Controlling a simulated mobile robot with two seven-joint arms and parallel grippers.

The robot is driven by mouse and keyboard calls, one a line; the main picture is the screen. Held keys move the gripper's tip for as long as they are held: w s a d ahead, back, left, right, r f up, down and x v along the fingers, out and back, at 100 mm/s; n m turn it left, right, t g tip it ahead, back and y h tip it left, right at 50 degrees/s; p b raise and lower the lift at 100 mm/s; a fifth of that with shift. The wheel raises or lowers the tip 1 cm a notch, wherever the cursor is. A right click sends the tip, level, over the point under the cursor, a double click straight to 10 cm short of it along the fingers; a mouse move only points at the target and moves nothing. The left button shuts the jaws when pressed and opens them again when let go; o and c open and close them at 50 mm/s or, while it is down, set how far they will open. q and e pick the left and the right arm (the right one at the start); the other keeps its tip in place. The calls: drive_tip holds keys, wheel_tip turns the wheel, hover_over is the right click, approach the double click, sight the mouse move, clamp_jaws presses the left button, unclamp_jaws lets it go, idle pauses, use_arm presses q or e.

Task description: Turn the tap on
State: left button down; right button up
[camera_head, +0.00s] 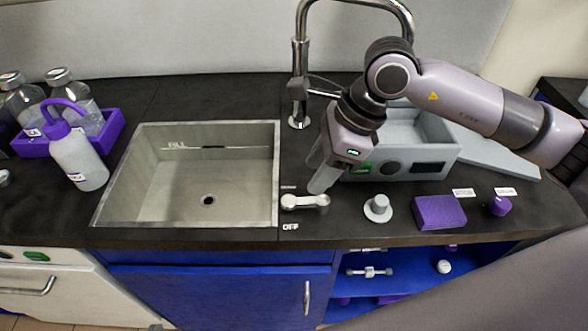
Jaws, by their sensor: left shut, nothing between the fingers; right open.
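The chrome tap (300,70) rises behind the sink's right back corner, and its spout arches to the right. A short silver lever (305,201) lies sideways on the counter to the right of the sink's front corner. The label OFF (290,226) is printed in front of it, and a smaller label too small to read is behind it. My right gripper (320,178) comes in from the right and points down just behind the lever. Its fingers are partly hidden by each other; it looks empty. Whether it touches the lever I cannot tell. My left gripper is not in view.
The empty sink (140,180) is left of the lever. A grey device (440,160) stands behind and right. A silver knob (377,207), a purple block (440,212) and a purple knob (499,206) sit to the right. A wash bottle (77,160) and purple rack (112,127) are left.

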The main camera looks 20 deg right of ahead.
sight(297, 200)
drive_tip(key=shift+w+f, duration=0.15)
drive_tip(key=shift+f, duration=0.1)
drive_tip(key=x, duration=0.3)
drive_tip(key=p+x, duration=0.1)
drive_tip(key=x, duration=0.2)
drive_tip(key=shift+s+a+f, duration=0.2)
drive_tip(key=shift+a, duration=0.05)
clamp_jaws()
